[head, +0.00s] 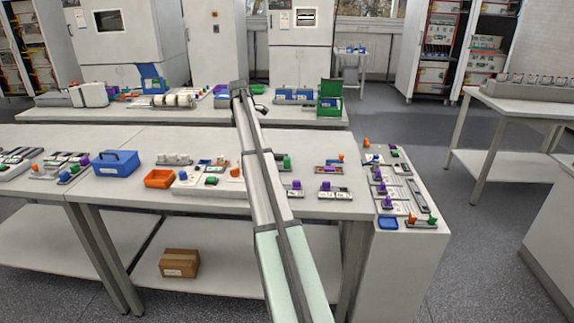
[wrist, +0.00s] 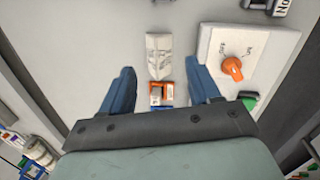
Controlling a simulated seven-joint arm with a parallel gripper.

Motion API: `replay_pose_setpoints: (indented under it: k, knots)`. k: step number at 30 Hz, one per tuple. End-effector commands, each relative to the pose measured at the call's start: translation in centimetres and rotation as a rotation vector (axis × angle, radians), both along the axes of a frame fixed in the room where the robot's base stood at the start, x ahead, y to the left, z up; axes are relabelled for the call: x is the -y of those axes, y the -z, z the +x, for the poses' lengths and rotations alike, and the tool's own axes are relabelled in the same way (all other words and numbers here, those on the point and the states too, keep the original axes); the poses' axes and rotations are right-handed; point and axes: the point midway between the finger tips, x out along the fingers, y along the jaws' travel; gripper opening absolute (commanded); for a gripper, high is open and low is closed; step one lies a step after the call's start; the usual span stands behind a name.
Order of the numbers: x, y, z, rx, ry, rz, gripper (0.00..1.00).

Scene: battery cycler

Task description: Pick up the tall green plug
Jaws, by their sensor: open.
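A green plug (head: 287,162) stands upright on a small base on the middle table, just right of my arm in the head view. A low green piece (head: 211,181) sits on a white board left of my arm. In the wrist view, my gripper (wrist: 160,66) is open, its two blue-grey fingers apart with nothing held. A green piece (wrist: 249,98) shows right of the right finger, partly covered by my gripper's body. I cannot tell which green piece this is. My fingers are hard to make out in the head view.
An orange knob (wrist: 232,67) on a white block (wrist: 250,45) stands right of the fingers. A pale wedge-shaped piece (wrist: 159,55) and a blue-and-orange item (wrist: 161,94) show between them. A blue toolbox (head: 116,164) and orange tray (head: 159,178) stand left on the table. Several purple plugs are at right.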

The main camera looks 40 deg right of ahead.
Motion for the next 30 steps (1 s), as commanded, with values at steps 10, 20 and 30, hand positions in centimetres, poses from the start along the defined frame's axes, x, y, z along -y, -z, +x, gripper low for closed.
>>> replay_pose_setpoints:
  k: [10, 20, 30]
  knots:
    - [11.2, -2.6, -8.6, -0.060, 0.139, 0.132, 0.62]
    - [12.7, -1.9, -10.2, -0.072, 0.159, 0.155, 0.62]
    - [12.6, 3.4, -10.2, -0.072, 0.159, 0.155, 0.62]
